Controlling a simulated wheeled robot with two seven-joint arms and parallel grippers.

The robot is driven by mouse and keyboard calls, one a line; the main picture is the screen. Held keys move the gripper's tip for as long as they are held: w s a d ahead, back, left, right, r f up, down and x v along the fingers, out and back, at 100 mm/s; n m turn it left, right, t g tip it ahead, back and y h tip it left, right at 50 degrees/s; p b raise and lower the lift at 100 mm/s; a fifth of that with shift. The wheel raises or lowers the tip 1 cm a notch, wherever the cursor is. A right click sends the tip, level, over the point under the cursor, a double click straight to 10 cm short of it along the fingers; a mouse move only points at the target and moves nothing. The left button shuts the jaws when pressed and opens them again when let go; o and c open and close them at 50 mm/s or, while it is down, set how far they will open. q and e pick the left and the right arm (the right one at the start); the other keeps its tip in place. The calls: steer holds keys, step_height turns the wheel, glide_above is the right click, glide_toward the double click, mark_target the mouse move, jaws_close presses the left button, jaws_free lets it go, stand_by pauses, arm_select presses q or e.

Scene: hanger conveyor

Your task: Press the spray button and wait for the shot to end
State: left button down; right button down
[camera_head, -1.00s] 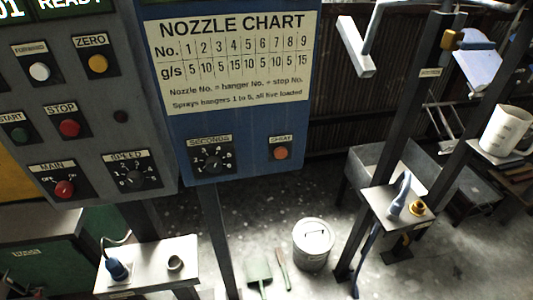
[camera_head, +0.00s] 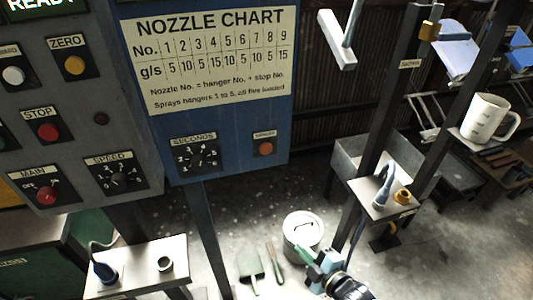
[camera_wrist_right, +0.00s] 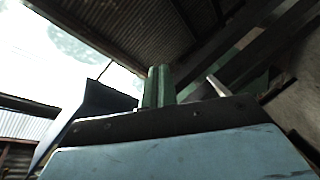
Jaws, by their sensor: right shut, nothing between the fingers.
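The orange spray button (camera_head: 265,148) sits at the lower right of the blue panel (camera_head: 228,160), under a small label. The seconds dial (camera_head: 204,155) is to its left on the same panel. My right gripper (camera_head: 302,252) shows at the bottom of the head view, below and a little right of the button, well apart from it and touching nothing I can see. Its green fingers are shut and empty; they also show upright in the right wrist view (camera_wrist_right: 158,86). The button does not show in the wrist view. My left gripper is out of view.
The grey control panel (camera_head: 75,130) stands left of the blue one. A white lidded bucket (camera_head: 300,230) is on the floor behind my right gripper. A dark post (camera_head: 392,90) and a small shelf (camera_head: 380,205) stand to the right. The space before the button is clear.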

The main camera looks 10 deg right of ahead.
steer(key=a+r+n+t+y, duration=0.2)
steer(key=a+r+n+y, duration=0.1)
steer(key=r, duration=1)
steer(key=a+r+n+t+y, duration=0.3)
steer(key=r+n+y, duration=0.3)
steer(key=r, duration=0.8)
steer(key=shift+n, duration=0.9)
steer(key=shift+w+f, duration=0.1)
steer(key=b, duration=0.4)
glide_toward(266, 149)
steer(key=a+r, duration=0.4)
steer(key=shift+w+d+r, duration=0.1)
steer(key=shift+w+r, duration=0.05)
steer(key=shift+w, duration=1.15)
steer(key=shift+w+b, duration=0.3)
steer(key=shift+w, duration=0.1)
